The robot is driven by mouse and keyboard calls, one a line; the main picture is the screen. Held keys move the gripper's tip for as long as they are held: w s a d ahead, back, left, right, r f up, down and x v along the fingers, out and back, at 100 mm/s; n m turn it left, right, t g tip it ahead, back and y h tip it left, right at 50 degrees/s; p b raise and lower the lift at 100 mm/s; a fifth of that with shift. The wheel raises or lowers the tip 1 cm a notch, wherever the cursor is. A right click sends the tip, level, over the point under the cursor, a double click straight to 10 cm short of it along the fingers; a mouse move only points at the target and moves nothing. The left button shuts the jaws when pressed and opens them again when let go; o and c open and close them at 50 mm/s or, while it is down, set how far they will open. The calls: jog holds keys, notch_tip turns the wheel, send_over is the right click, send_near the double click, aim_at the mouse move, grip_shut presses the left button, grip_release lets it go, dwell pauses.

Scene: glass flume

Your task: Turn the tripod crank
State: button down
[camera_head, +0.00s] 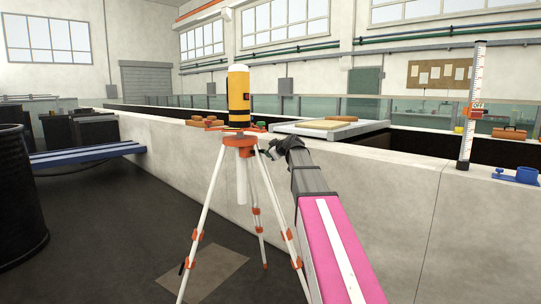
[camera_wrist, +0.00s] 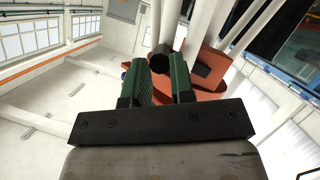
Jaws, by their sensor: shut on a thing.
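The tripod (camera_head: 238,141) stands in front of the pale wall, with an orange head and white legs. A yellow instrument (camera_head: 239,88) with a white top sits upright on it. In the wrist view the orange tripod head (camera_wrist: 205,72) and white legs (camera_wrist: 200,25) fill the upper middle and right. My gripper (camera_head: 268,150) reaches the right side of the tripod head. In the wrist view its green-padded fingers (camera_wrist: 160,68) are shut on the black crank knob (camera_wrist: 161,57). The rest of the crank is mostly hidden in both views.
The concrete flume wall (camera_head: 400,190) runs close behind the tripod. A wooden board (camera_head: 325,124), a white gauge post (camera_head: 470,105) and a blue fitting (camera_head: 518,175) are on or above it. A black drum (camera_head: 20,200) and blue bench (camera_head: 88,154) stand left.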

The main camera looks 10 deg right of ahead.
jog(key=shift+r, duration=0.1)
dwell(0.4)
jog(key=c, duration=1)
grip_release()
jog(key=v, duration=1.1)
jog(key=shift+a, duration=0.1)
